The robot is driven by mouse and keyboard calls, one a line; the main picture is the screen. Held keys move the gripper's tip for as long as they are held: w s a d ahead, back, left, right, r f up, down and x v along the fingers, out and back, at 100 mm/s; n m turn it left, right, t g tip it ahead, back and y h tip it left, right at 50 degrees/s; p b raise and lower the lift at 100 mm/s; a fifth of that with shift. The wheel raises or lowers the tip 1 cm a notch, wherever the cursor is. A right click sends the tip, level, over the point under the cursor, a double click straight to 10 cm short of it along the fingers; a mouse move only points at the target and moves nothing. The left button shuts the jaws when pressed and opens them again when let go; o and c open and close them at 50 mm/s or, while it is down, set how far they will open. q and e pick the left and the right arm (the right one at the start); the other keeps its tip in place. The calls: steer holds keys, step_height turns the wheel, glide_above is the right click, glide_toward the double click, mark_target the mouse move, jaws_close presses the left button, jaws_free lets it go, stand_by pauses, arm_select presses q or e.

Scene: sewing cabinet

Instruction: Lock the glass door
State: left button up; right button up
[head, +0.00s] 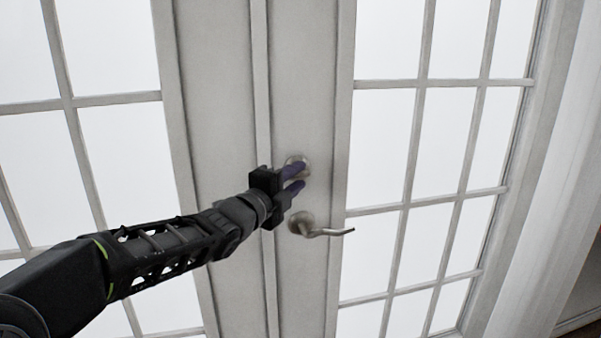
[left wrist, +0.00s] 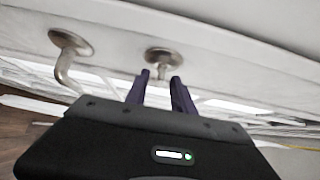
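The glass door (head: 302,80) has white frames and many panes and stands closed. A round metal lock with a small thumb-turn (head: 300,164) sits on its middle stile, above a lever handle (head: 308,226). My left gripper (head: 296,178) reaches the lock from the left, its purple fingers partly covering it. In the left wrist view the lock (left wrist: 165,56) is just ahead of the gripper (left wrist: 161,77). The fingertips are apart on either side of the thumb-turn, with small gaps showing. Contact cannot be made out. My right gripper is not in view.
The lever handle, also in the left wrist view (left wrist: 66,62), sticks out close below the lock and the left gripper. The space in front of the right panes is clear.

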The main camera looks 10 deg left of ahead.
arm_select(q)
steer(key=shift+x, duration=1.15)
jaws_close()
